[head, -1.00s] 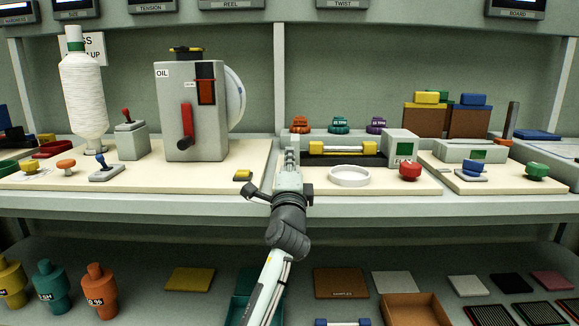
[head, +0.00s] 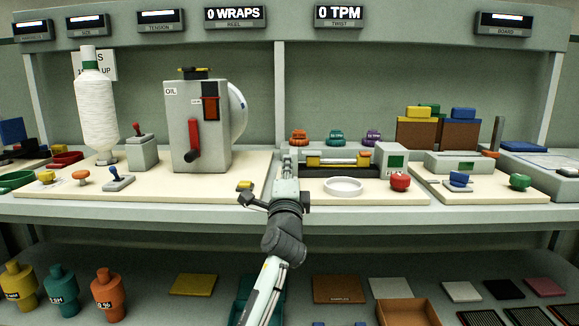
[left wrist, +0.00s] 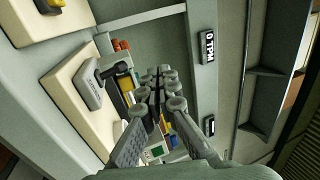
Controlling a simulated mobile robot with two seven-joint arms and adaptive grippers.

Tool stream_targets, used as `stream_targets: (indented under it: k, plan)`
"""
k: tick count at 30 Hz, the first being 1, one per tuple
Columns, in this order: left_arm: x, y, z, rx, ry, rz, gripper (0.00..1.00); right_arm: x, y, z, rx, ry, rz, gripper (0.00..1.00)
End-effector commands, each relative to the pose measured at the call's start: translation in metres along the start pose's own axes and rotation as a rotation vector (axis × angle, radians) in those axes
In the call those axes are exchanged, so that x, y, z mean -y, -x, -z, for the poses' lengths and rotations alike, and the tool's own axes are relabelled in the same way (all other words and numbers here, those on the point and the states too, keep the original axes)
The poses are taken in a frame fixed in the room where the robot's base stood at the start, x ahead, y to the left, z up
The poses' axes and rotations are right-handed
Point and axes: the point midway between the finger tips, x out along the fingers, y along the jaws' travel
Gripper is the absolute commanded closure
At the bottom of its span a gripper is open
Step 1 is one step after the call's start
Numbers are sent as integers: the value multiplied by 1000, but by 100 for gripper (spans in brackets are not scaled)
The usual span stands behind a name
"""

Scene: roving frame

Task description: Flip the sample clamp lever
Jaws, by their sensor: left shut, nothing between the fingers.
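My left gripper (head: 288,158) reaches in over the front of the bench, at the left end of the twist tester (head: 340,161). Its fingers are shut with nothing between them, and they show close together in the left wrist view (left wrist: 160,80). In that view a grey block (left wrist: 90,88) with small lettering carries a short black lever (left wrist: 120,68), to the left of the fingers and apart from them. This looks like the sample clamp, but I cannot read the label. In the head view my gripper covers that spot. My right gripper is not in view.
A white ring dish (head: 344,186) and a red knob (head: 400,181) are right of my gripper. The oil box (head: 180,120) with a red lever stands left. A yellow piece (head: 245,185) lies near the board's edge. A display above reads 0 TPM (head: 339,13).

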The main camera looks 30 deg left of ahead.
Motion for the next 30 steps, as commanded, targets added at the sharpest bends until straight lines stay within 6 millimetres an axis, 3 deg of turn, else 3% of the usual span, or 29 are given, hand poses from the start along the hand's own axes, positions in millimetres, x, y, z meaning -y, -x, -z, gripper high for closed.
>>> stream_targets:
  k: [1,6,12,30]
  plan:
    - [12,12,1,-4,3,5,100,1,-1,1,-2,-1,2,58]
    - [37,40,1,-4,3,4,100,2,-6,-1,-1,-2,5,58]
    - [54,60,1,-3,3,3,100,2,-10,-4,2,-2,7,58]
    - [60,66,1,-3,2,2,100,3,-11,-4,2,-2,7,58]
